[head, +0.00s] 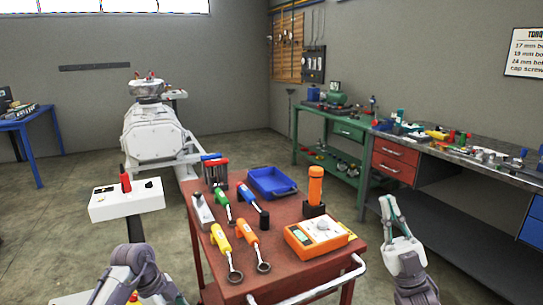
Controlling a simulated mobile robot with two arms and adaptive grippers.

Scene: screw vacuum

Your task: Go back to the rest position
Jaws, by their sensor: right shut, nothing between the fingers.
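My right gripper (391,208) is at the lower right, past the right edge of the red tool cart (285,222). Its fingers point up and away from me. It is shut and empty, apart from the cart and from the benches behind it. My left arm shows only as grey links at the lower left, in front of the white control box. Its fingers are not visible. On the cart are green, blue, yellow and orange-handled wrenches, a blue tray (271,183), an upright orange tool (315,187) and an orange meter (317,236).
A white vacuum pump (152,136) stands behind the cart to the left. A white control box (127,200) with a red lever is left of the cart. Green and grey workbenches line the right. A blue table (32,116) is at far left. The cart's handle (322,287) sticks out in front.

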